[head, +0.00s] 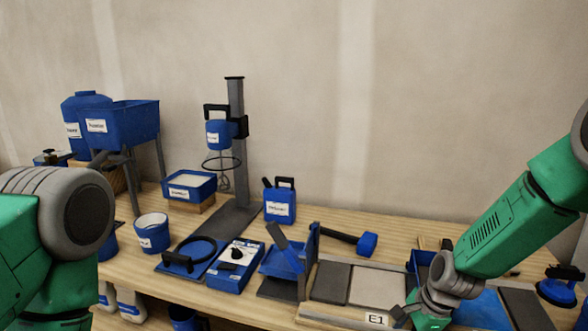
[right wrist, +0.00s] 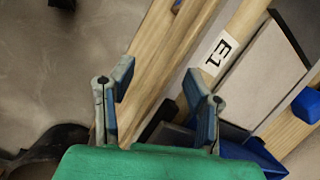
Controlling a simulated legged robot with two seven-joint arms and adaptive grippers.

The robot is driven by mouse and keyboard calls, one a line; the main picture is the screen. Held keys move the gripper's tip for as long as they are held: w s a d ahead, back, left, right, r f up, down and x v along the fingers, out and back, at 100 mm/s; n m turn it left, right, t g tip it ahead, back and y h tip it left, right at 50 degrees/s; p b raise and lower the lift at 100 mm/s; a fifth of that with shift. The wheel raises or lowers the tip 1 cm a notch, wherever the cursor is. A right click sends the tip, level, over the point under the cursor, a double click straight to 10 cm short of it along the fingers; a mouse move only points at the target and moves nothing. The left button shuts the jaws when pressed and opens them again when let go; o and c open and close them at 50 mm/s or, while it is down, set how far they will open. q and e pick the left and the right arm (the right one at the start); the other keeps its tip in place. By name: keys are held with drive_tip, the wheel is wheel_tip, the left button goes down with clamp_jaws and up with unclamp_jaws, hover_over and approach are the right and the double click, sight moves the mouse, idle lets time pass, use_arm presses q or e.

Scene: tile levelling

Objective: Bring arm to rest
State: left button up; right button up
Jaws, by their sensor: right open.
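My right arm comes in from the right in the head view and bends down over the front of the wooden workbench (head: 235,284). My right gripper (head: 408,318) is low at the bench's front edge, near the label E1 (head: 377,319). In the right wrist view the right gripper (right wrist: 162,95) is open, with two blue-grey fingers apart and nothing between them. The bench edge runs beneath them, and label E1 (right wrist: 219,54) lies just beyond the right finger. My left arm shows only as green and grey links at the left; its gripper is out of view.
Tiles (head: 376,286) lie in a frame at the front right. A blue mallet (head: 367,244), a blue jug (head: 280,204), a bucket (head: 152,233) and a mixer stand (head: 237,140) are on the bench. A blue suction-cup tool (head: 556,291) sits far right. Open floor (right wrist: 50,70) lies beside the bench.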

drive_tip(key=s+f+n+g+h, duration=0.1)
drive_tip(key=s+f+n, duration=0.4)
drive_tip(key=s+f, duration=0.45)
drive_tip(key=s+d+n+h, duration=0.1)
drive_tip(key=s+d+n, duration=0.1)
drive_tip(key=s+n, duration=0.4)
drive_tip(key=s+d+n, duration=0.2)
drive_tip(key=s+n, duration=0.4)
drive_tip(key=s, duration=1.1)
drive_tip(key=shift+s+f+n+h+b, duration=0.25)
drive_tip(key=shift+f+n+h+b, duration=0.1)
drive_tip(key=shift+n+h, duration=0.05)
